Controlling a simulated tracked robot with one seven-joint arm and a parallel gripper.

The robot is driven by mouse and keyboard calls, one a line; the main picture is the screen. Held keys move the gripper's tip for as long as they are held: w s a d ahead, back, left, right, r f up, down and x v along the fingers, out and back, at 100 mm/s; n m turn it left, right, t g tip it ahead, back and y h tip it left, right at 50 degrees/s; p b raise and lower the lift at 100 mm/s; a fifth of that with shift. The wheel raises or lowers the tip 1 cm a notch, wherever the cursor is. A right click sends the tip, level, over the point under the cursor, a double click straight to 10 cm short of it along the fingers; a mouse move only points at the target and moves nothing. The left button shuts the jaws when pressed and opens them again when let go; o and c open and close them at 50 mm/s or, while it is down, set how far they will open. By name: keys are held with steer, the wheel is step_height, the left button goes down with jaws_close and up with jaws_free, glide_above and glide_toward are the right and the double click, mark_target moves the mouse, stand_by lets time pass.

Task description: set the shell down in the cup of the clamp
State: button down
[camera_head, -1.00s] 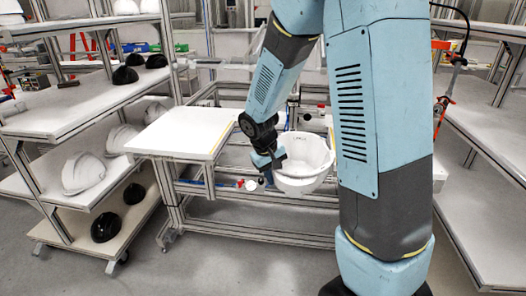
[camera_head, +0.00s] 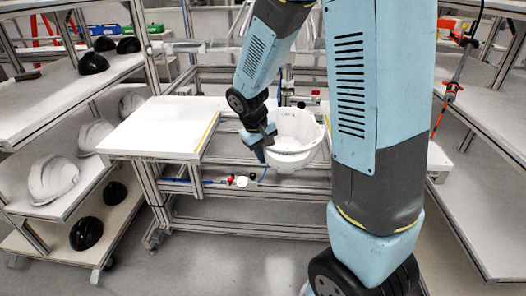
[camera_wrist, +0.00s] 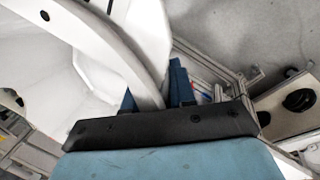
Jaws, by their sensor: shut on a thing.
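The shell is a white, bowl-like helmet shell (camera_head: 296,148), open side up, in front of the bench frame. My gripper (camera_head: 264,143) is at its left rim. In the wrist view the white shell (camera_wrist: 95,60) fills the upper left, and its rim passes between the two blue fingers of my gripper (camera_wrist: 154,92). My gripper is shut on that rim and holds the shell up. I cannot make out the clamp's cup; the shell and my arm hide part of the frame behind.
A white-topped table (camera_head: 155,128) stands left of the shell, close to my gripper. The metal bench frame (camera_head: 250,200) spans behind and below. Shelves with white and black shells (camera_head: 52,178) stand at left. A shelf rack (camera_head: 490,160) is at right. Grey floor (camera_head: 230,265) is open in front.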

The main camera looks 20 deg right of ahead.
steer(key=shift+a, duration=0.25)
steer(key=shift+w+d, duration=0.1)
steer(key=shift+w, duration=0.3)
steer(key=w+d+f, duration=0.1)
steer(key=w+d, duration=0.3)
steer(key=w, duration=0.6)
steer(key=w+d+f, duration=0.2)
steer(key=w+d, duration=0.1)
steer(key=w, duration=0.6)
steer(key=shift+w+d, duration=0.35)
steer(key=shift+d, duration=0.05)
steer(key=shift+f, duration=0.25)
stand_by(1.1)
steer(key=c, duration=0.8)
jaws_free()
steer(key=shift+c, duration=0.2)
